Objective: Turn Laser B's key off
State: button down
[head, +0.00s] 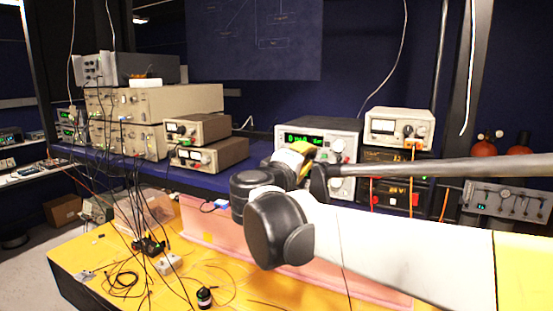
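No label for Laser B is readable, and I cannot make out a key or which unit is Laser B. A pale instrument with a green lit display (300,138) and knobs stands on the blue shelf, behind my arm. To its right, a cream unit with a dial meter (398,126) sits on dark units with orange-red displays (380,156). My arm reaches in from the right. My gripper (303,155) seems to be at its far end, in front of the green-display instrument, partly hidden by my wrist. Its fingers are not clear, and I cannot tell whether it touches anything.
A pink foam enclosure (200,226) stands on the yellow table (215,262), partly behind my arm. Cables and a small black cylinder (204,297) lie on the table at the front left. Beige instruments (160,105) are stacked on the shelf at left. Wires hang in front of them.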

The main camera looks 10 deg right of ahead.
jog(key=shift+n, duration=1.5)
jog(key=c, duration=1.3)
grip_release()
jog(key=v, duration=1.2)
